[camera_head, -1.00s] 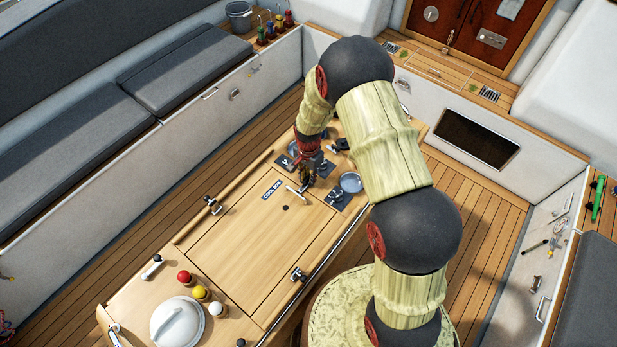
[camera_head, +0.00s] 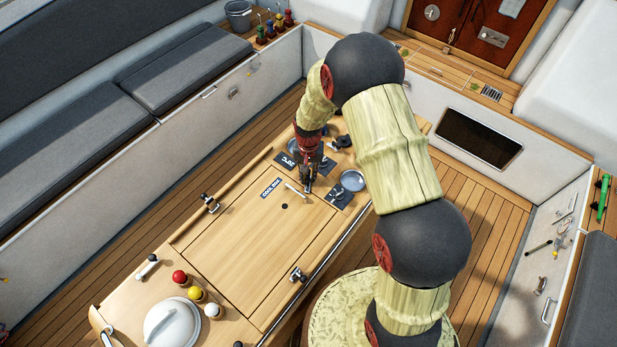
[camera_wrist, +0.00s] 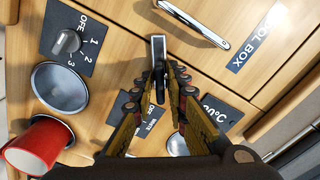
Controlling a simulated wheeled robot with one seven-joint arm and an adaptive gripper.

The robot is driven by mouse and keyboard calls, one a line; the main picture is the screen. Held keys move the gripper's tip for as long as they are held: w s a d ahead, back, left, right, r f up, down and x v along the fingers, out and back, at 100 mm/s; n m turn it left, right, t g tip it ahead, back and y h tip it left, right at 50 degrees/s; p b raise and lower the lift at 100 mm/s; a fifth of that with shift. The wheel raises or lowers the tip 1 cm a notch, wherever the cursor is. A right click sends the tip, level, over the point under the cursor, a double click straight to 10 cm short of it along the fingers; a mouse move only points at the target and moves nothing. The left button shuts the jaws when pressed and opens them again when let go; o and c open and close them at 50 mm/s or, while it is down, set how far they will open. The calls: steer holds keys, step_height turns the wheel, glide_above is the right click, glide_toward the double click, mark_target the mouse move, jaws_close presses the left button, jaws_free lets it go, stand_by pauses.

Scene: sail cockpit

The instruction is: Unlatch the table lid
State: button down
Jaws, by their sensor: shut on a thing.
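The table lid (camera_head: 245,235) is a flat wooden panel in the table top, with a "COOL BOX" label (camera_head: 271,188) near its far end. My gripper (camera_head: 306,187) is low over that end, beside the bar handle (camera_head: 296,191). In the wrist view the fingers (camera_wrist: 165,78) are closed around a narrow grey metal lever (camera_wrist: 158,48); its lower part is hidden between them. The chrome bar handle (camera_wrist: 192,22) lies just beyond the fingertips, apart from them. Two dark clamps, one on the left edge (camera_head: 210,203) and one on the right edge (camera_head: 298,275), sit beside the lid.
A knob panel (camera_wrist: 86,52), a round metal dish (camera_wrist: 60,88) and a red cup-like thing (camera_wrist: 38,145) are near the gripper's left. The lid's middle is clear.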

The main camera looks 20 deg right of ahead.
steer(key=n+b, duration=0.2)
steer(key=n, duration=0.4)
steer(key=shift+w, duration=0.1)
steer(key=n+b, duration=0.1)
steer(key=n, duration=0.4)
steer(key=shift+n+b, duration=0.3)
steer(key=shift+n, duration=0.1)
steer(key=c, duration=1.9)
jaws_free()
step_height(320, 180, up, 12)
